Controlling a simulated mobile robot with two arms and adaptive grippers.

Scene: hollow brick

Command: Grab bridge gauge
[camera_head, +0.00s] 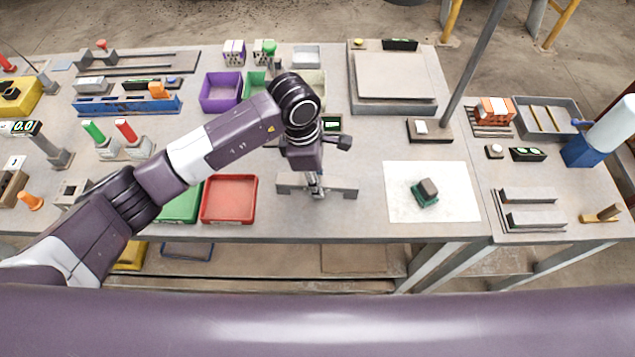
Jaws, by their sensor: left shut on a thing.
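The bridge gauge (340,190) is a grey metal bar with a short leg at each end. It is at the front middle of the table, just right of the red tray. My left gripper (314,187) reaches down over the middle of the bar and is shut on it. The gripper's wrist and fingers hide the middle of the bar. I cannot tell whether the legs touch the table. My right gripper is not in view.
A red tray (229,201) stands close to the left. A large grey plate stand (394,105) is behind. The table's front edge (330,238) is close.

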